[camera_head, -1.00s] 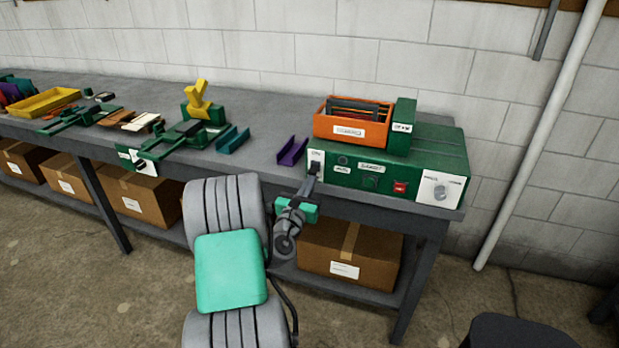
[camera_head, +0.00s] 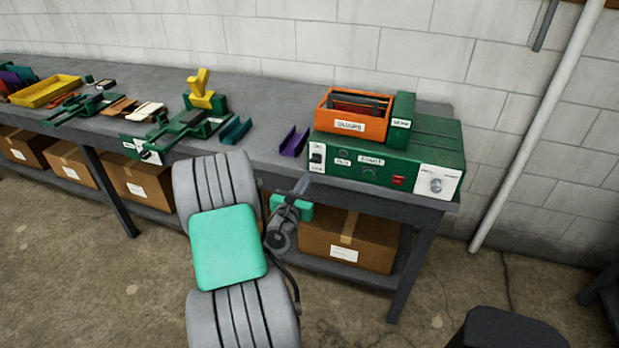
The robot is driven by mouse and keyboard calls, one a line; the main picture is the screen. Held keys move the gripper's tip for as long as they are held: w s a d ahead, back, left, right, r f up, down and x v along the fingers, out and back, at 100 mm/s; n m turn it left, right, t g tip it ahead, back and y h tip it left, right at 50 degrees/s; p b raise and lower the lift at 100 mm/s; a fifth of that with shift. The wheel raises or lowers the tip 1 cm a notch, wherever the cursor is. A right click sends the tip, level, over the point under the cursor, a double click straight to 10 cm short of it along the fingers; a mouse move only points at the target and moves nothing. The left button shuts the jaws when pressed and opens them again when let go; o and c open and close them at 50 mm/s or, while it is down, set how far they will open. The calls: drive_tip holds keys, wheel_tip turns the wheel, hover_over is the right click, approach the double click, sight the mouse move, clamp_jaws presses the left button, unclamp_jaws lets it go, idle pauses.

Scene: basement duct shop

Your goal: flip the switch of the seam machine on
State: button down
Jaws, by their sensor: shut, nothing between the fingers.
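The seam machine appears to be the long green control box (camera_head: 450,150) at the right end of the bench. At the left of its front is a white plate with a small black switch (camera_head: 316,157); I cannot tell whether it is on or off. A red light or button (camera_head: 398,180) and a knob on a white plate (camera_head: 436,184) are farther right.
An orange bin (camera_head: 347,124) and a small labelled green box (camera_head: 402,108) stand on the machine. A purple channel piece (camera_head: 293,141) lies just left of it. Cardboard boxes (camera_head: 345,241) sit on the lower shelf. A dark stool-like object (camera_head: 508,328) stands at lower right.

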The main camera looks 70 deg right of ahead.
drive_tip(key=a, duration=0.5)
drive_tip(key=shift+s+a+r, duration=0.1)
drive_tip(key=shift+a+r, duration=0.05)
drive_tip(key=shift+r, duration=0.15)
